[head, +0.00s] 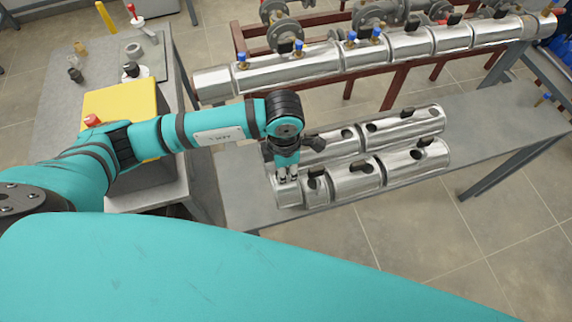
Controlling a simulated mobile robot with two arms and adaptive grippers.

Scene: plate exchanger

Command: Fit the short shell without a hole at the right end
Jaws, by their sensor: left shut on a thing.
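My left gripper (287,174) points down at the near left end of the front row of loose shells. It is shut on the leftmost short shell (288,193), a bright metal cylinder with no hole visible on the side I see. Whether this shell rests on the bench or is slightly raised, I cannot tell. Its top is partly hidden by the fingers. The long exchanger (290,69) lies on a red-brown frame behind; its right end (545,24) is at the upper right. My right gripper is not in view.
The grey bench (490,118) holds more loose shells: a narrow one (316,188) close beside the held one, longer ones (355,182) to the right, and a back row (415,124). A yellow box (115,105) stands on the left table. The bench's right part is clear.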

